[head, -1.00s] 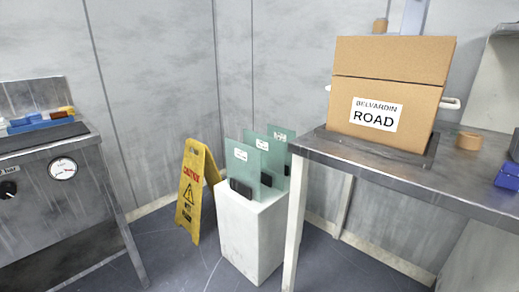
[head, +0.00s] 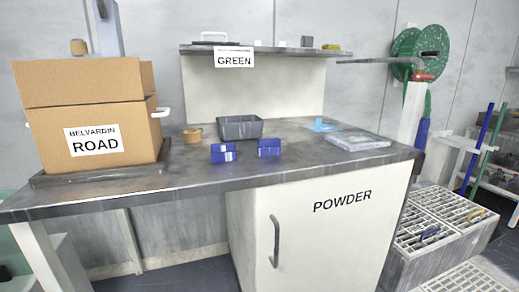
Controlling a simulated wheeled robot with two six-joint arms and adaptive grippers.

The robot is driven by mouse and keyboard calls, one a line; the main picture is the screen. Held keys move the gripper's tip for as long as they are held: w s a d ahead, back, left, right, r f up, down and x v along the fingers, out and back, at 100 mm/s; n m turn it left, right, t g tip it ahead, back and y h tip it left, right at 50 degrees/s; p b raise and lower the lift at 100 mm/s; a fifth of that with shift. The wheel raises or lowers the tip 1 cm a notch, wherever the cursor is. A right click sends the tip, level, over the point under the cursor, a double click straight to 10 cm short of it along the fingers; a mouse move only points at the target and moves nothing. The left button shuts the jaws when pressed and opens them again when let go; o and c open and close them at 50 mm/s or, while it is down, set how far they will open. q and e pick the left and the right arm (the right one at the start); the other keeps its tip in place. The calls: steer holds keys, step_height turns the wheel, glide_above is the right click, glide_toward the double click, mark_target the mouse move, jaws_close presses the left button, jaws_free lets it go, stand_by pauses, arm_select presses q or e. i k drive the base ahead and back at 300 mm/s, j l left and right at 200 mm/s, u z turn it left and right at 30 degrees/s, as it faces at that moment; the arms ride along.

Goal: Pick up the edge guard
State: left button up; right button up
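I cannot pick out any thing in the head view that is clearly the edge guard. Two small dark blue blocks with pale labels, a left one (head: 223,153) and a right one (head: 269,147), stand on the metal workbench (head: 290,174). A grey open bin (head: 240,128) is just behind them, and a small tan roll (head: 193,136) lies to their left. Neither of my grippers is in view.
A cardboard box marked ROAD (head: 95,125) fills the bench's left end. A clear flat case (head: 358,141) and a light blue piece (head: 322,125) lie at the right. A POWDER cabinet (head: 320,235) is below; slotted crates (head: 440,225) stand right.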

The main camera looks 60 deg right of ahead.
mark_target(265, 147)
steer(key=z, duration=2)
